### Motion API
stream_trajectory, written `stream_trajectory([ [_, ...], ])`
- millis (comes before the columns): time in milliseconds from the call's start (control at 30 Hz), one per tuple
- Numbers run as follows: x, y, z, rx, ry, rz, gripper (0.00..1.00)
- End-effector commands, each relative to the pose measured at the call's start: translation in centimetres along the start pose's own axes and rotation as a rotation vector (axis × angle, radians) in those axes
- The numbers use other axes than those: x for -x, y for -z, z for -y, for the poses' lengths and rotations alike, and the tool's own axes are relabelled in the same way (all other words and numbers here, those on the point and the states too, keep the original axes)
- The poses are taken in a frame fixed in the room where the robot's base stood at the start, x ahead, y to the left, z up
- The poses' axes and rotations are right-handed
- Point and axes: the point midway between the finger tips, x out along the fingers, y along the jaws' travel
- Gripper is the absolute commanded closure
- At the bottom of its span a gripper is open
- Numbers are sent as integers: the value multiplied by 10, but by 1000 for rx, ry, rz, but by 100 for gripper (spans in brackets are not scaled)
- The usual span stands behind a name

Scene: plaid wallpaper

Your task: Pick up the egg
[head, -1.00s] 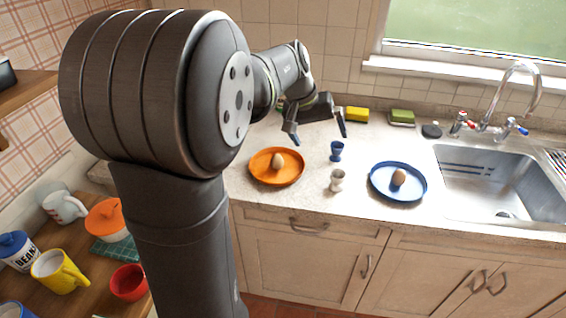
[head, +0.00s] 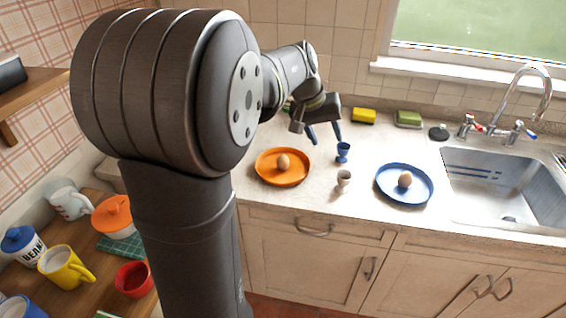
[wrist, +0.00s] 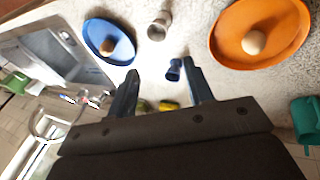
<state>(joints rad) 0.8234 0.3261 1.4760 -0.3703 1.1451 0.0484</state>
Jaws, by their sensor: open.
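One egg (head: 283,162) rests on an orange plate (head: 262,177) on the counter; this egg also shows in the wrist view (wrist: 254,42), at upper right. A second, browner egg (head: 405,180) rests on a blue plate (head: 388,192) to the right; it shows in the wrist view (wrist: 107,46) at upper left. My gripper (head: 326,136) is open and empty above the counter, behind and right of the orange plate. In the wrist view its two fingers (wrist: 158,80) are spread apart with no egg between them.
A blue egg cup (head: 343,152) and a pale egg cup (head: 344,180) stand between the plates. A yellow sponge (head: 363,116) and a green sponge (head: 408,119) lie by the back wall. The sink (head: 500,181) is at right. Mugs crowd the wooden surface at lower left.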

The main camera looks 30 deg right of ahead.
Motion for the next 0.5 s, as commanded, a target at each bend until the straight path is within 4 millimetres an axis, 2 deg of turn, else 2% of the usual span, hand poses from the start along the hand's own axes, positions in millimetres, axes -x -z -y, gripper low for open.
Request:
stream_trajectory([
  [67,0,0,1,-6,4,-1,53],
  [167,2,5,15,-69,40,-12,53],
  [400,17,27,85,-427,249,-22,53],
  [500,23,33,105,-541,315,-7,53],
])
